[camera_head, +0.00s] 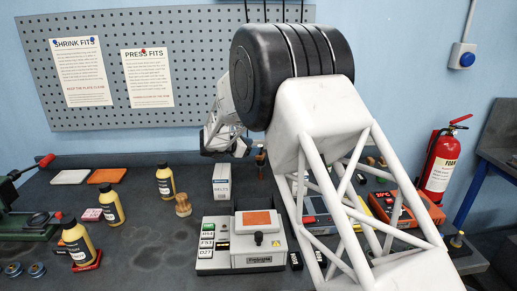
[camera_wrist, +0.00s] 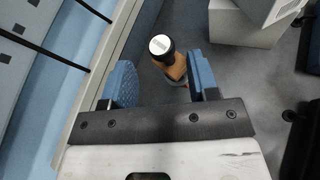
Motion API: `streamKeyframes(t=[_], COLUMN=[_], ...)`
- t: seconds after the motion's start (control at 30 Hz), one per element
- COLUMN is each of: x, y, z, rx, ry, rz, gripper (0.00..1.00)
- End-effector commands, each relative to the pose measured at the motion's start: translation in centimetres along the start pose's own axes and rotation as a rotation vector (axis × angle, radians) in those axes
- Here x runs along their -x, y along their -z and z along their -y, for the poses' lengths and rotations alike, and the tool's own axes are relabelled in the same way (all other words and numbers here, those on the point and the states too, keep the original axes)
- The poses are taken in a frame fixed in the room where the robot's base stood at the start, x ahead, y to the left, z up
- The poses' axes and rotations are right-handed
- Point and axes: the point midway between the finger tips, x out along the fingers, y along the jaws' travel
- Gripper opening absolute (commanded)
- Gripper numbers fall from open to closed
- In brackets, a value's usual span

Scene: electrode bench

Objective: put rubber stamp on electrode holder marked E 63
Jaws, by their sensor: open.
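My gripper (camera_head: 228,148) is open and empty above the back of the bench. In the wrist view its two blue fingers (camera_wrist: 160,80) stand apart. Beyond and between them is a small upright object with a black top, a pale label and an orange-brown body (camera_wrist: 172,70); the label is too small to read. A thin dark and orange object (camera_head: 261,160) beside my gripper in the head view may be the same one. A turned wooden piece (camera_head: 183,206) stands left of the white box. I cannot tell which is the rubber stamp, and no E 63 marking is legible.
A white box (camera_head: 222,182) and a grey machine with an orange top (camera_head: 258,240) stand in front of my gripper. Several yellow bottles with black caps, such as this one (camera_head: 166,182), stand at left. An orange device (camera_head: 408,210) is at right. The bench centre-left is fairly clear.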

Motion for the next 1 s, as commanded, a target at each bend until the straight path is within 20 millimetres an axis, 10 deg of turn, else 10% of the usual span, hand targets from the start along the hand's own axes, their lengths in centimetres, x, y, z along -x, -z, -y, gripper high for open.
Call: streamKeyframes(t=[0.4, 1.0], x=[5.3, 5.9], y=[0.0, 0.0], z=[0.0, 0.0], rx=[0.000, 0.000], ry=[-0.002, 0.000], rz=[0.000, 0.000], gripper=[0.54, 0.54])
